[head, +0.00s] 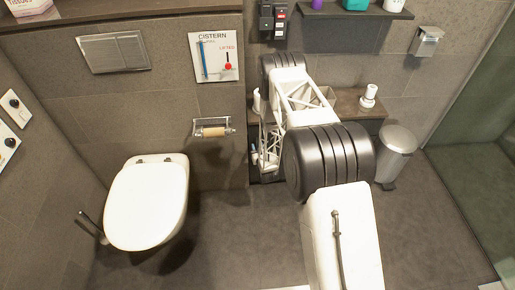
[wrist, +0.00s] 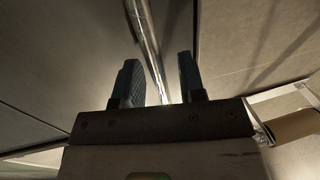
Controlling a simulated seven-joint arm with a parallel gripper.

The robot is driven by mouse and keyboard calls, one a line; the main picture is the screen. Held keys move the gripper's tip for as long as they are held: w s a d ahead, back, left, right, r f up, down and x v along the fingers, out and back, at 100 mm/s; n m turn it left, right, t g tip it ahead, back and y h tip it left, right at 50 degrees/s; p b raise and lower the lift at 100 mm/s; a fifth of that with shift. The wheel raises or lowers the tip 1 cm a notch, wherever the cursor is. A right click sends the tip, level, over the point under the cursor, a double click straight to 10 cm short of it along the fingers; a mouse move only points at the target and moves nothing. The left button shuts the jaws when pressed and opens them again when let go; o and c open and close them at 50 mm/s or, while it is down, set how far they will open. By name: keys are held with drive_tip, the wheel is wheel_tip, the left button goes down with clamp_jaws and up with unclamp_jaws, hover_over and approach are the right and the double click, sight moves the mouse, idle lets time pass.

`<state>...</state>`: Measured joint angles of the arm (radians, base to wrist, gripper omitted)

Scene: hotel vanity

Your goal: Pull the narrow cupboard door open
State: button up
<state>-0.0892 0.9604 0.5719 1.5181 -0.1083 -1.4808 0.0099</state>
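In the wrist view my gripper (wrist: 157,80) is open, with its two dark blue ridged fingers apart. A long shiny metal bar or edge (wrist: 150,45) runs between and beyond the fingers; I cannot tell whether it is the cupboard's handle or whether it touches them. A flat grey surface (wrist: 60,60) fills the left. In the head view my arm hides the gripper and most of the area under the brown counter (head: 352,104). The narrow cupboard door cannot be made out clearly there, nor how far open it is.
A toilet roll (head: 213,132) hangs left of my arm and shows at right in the wrist view (wrist: 294,126). The toilet (head: 147,205) is at left. A metal bin (head: 397,150) stands right, and a white bottle (head: 369,95) is on the counter. The front floor is clear.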

clamp_jaws()
drive_tip(key=shift+s, duration=0.15)
idle(0.4)
